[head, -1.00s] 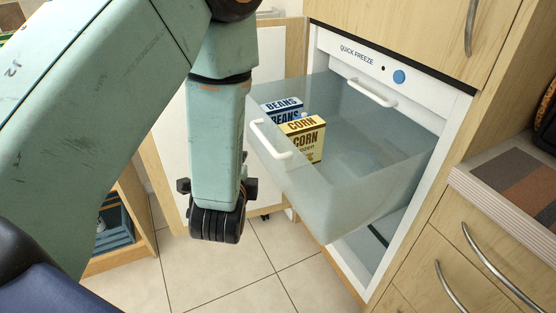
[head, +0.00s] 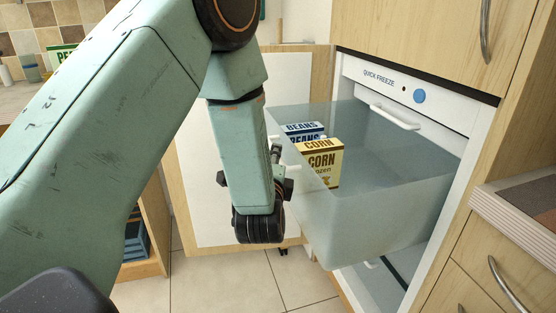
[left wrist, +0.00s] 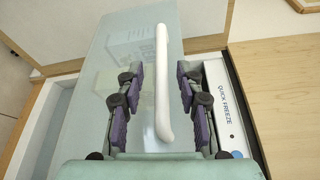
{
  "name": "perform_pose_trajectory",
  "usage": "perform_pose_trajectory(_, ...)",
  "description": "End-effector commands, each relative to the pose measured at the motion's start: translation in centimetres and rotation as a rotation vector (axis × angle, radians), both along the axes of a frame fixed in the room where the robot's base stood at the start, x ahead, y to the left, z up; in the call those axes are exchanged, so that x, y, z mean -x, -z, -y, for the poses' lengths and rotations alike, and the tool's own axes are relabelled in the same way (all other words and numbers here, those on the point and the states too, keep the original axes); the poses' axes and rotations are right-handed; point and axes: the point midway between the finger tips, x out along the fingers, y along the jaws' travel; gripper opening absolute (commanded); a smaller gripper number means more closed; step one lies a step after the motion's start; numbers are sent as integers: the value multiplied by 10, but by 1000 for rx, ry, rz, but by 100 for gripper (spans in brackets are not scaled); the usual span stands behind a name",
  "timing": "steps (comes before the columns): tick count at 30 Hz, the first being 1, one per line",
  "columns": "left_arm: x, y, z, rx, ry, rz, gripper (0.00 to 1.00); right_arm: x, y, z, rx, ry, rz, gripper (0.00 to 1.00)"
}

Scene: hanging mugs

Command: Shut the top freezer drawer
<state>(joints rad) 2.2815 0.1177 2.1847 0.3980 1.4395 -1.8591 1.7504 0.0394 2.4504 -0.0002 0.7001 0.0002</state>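The top freezer drawer (head: 385,205) is a translucent blue-grey bin, pulled well out of the white freezer frame. It holds a yellow corn box (head: 322,163) and a blue-and-white beans box (head: 305,130). My left arm stands in front of the drawer's front face in the head view and hides most of its handle. In the left wrist view, the white bar handle (left wrist: 162,115) runs lengthwise between the parted, purple-padded fingers of my left gripper (left wrist: 159,70). The gripper is open, with gaps seen on both sides of the handle. My right gripper is not in view.
The open freezer door (head: 215,205) stands behind my arm at left. A white inner handle (head: 395,117) and a blue knob (head: 419,96) are on the quick-freeze panel above the drawer. A counter (head: 520,205) with drawers stands at right. Tiled floor (head: 215,290) shows below.

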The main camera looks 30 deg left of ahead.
Motion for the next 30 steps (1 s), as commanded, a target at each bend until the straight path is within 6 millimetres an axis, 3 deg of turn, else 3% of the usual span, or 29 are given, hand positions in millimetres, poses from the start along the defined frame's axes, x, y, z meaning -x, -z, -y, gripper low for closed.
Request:
perform_pose_trajectory(6,-23,3,-11,1,0,2,36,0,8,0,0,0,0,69)
perform_pose_trajectory(17,-28,2,-9,-1,2,-1,36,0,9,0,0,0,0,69)
perform_pose_trajectory(30,-28,2,-9,-1,2,-1,1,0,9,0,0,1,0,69)
